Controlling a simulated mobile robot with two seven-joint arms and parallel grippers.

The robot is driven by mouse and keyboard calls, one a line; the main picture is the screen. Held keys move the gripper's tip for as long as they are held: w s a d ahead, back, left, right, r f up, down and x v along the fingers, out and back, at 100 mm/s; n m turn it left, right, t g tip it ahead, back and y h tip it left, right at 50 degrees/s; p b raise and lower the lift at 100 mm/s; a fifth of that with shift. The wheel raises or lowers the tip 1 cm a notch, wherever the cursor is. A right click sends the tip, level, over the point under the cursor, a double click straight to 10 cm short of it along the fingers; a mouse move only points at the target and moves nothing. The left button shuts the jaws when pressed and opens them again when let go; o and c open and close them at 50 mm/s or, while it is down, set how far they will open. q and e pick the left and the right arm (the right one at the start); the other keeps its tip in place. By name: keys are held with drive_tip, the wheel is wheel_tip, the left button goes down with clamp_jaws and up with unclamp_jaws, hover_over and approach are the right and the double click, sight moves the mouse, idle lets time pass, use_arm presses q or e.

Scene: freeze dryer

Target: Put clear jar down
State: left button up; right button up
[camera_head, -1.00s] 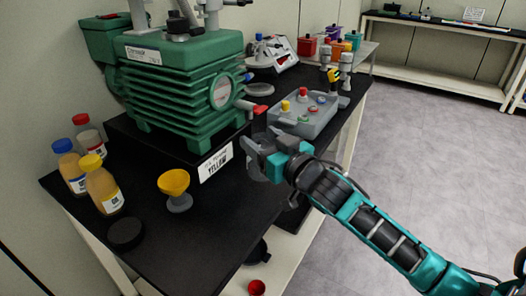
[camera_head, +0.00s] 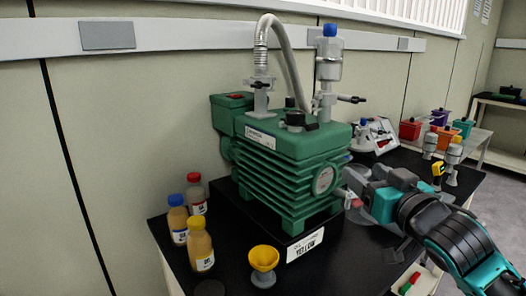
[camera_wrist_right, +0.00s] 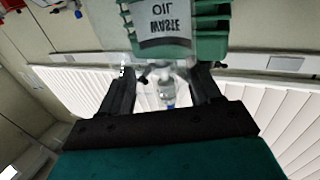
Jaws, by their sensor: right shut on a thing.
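My right gripper (camera_head: 362,188) is at the right end of the green pump, above the black bench top (camera_head: 345,265). It is shut on the clear jar (camera_wrist_right: 160,42), which shows between the two fingers in the right wrist view with a white "OIL WASTE" label. In the head view the jar is see-through and mostly lost behind the gripper, so its gap to the bench top cannot be told. My left gripper is not in view.
The green pump (camera_head: 285,170) stands close by on a black base with a "YELLOW" label. Capped bottles (camera_head: 200,245) and a yellow funnel cup (camera_head: 263,260) stand at the left front. A white device (camera_head: 375,138) stands behind. Bare bench lies in front of the pump.

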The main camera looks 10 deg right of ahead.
sight(355, 217)
drive_tip(key=shift+h, duration=0.4)
drive_tip(key=s+a+f, duration=0.1)
drive_tip(key=f, duration=0.1)
drive_tip(key=s+a+f+p, duration=0.1)
drive_tip(key=f, duration=0.1)
drive_tip(key=s+a+f, duration=0.1)
drive_tip(key=f, duration=0.1)
drive_tip(key=shift+s+a+f+p, duration=0.1)
drive_tip(key=shift+s+f+p, duration=0.05)
drive_tip(key=shift+p, duration=0.15)
drive_tip(key=s+a+f+m+h+p, duration=0.1)
drive_tip(key=s+a+f, duration=0.2)
drive_tip(key=s+f, duration=0.3)
drive_tip(key=shift+s+m+h+p, duration=0.3)
drive_tip(key=shift+s+h, duration=0.1)
drive_tip(key=shift+s, duration=0.1)
